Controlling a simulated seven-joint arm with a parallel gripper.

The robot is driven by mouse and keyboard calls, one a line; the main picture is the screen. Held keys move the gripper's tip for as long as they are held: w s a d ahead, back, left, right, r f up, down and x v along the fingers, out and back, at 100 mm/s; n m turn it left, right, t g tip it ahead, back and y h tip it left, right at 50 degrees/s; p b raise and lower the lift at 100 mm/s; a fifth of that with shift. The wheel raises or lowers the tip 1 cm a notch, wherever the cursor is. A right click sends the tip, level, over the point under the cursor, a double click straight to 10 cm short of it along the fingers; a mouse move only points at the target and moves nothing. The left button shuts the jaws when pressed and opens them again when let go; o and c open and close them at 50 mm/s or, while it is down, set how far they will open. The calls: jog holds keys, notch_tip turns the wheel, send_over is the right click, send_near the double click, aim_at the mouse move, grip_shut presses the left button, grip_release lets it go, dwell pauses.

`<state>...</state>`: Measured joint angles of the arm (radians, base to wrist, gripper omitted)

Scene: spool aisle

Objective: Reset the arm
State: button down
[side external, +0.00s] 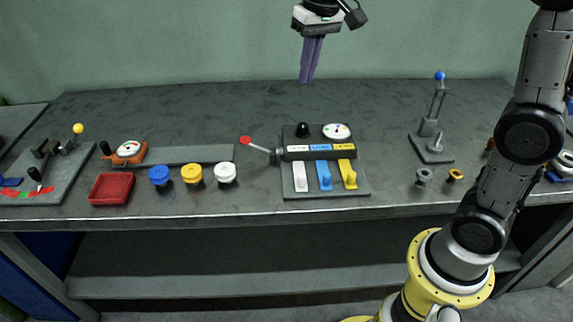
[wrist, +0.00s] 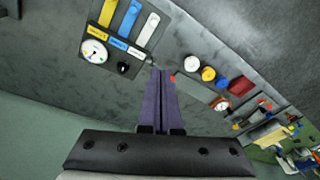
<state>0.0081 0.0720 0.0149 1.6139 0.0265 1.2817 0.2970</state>
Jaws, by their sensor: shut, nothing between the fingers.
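My gripper (side external: 309,78) hangs above the back edge of the table, fingers pointing down. Its purple fingers are shut with nothing between them. In the wrist view the closed fingers (wrist: 161,72) reach up from the bottom, over bare dark table. My gripper is clear of the lever panel (side external: 290,133), which lies below and in front of it. The panel carries white, blue and yellow levers, a black knob and a round dial. The same panel is at the top left of the wrist view (wrist: 88,64).
A red-tipped lever (side external: 246,141) juts left from the panel. Blue (side external: 160,176), yellow (side external: 191,174) and white (side external: 224,174) caps stand beside a red tray (side external: 111,189). A blue-knobbed stand (side external: 440,77) rises at right. The table's back middle is clear.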

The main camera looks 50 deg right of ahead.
jog(key=s+r+t, duration=0.2)
jog(key=s, duration=0.8)
jog(key=s+f+n+t, duration=0.1)
jog(key=s+f+n, duration=0.2)
jog(key=s+f, duration=0.5)
jog(key=s, duration=0.4)
jog(key=shift+d+f+n+t, duration=0.15)
jog(key=shift+f+n+t, duration=0.15)
jog(key=shift+f+t, duration=0.1)
